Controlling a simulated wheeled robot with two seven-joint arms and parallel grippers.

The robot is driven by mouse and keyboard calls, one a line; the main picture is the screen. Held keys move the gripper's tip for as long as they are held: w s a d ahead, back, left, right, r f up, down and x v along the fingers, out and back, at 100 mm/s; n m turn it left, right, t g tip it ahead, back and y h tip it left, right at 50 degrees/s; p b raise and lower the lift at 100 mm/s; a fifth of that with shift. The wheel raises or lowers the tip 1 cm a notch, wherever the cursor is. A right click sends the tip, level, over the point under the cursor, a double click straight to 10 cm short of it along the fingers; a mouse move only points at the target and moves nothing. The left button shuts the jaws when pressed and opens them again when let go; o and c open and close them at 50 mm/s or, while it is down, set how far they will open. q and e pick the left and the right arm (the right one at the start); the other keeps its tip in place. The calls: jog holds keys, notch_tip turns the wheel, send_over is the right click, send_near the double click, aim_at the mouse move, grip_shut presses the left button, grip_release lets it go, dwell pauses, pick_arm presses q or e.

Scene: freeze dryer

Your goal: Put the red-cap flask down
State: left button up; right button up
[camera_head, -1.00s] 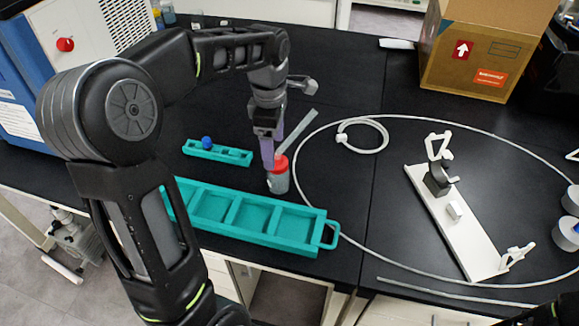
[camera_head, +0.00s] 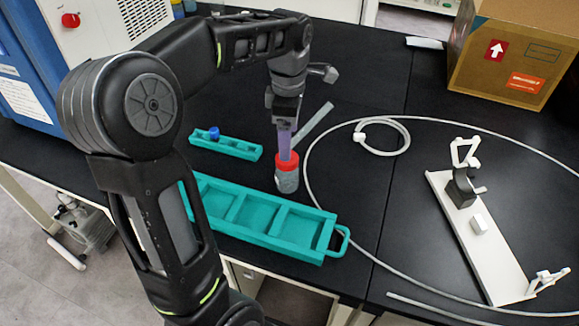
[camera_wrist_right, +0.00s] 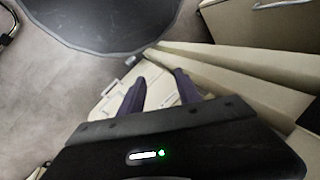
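The red-cap flask (camera_head: 287,181) stands upright or nearly so behind the right part of the teal tray (camera_head: 328,232) in the head view. Its base looks to be at the black bench top, though contact is hard to judge. My left gripper (camera_head: 285,153) points down with its purple fingers at the red cap (camera_head: 287,164). The fingers overlap in this view, so whether they grip the cap or are apart is unclear. My right gripper (camera_wrist_right: 160,88) is open and empty in the right wrist view, above the floor beside beige cabinet panels.
A small teal rack (camera_head: 235,150) with a blue cap (camera_head: 214,133) lies behind the tray. A pale hose (camera_head: 309,190) loops over the bench to the right. A white stand (camera_head: 478,245) and a cardboard box (camera_head: 515,60) are at the right.

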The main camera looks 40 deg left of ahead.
pick_arm(q)
jog(key=shift+f, duration=1.35)
jog(key=shift+a+f+p, duration=0.15)
jog(key=shift+f+p, duration=0.25)
jog(key=shift+f, duration=2.2)
grip_shut()
jog(key=shift+r, duration=0.1)
notch_tip(320, 180, up, 10)
jog(key=shift+f, duration=0.1)
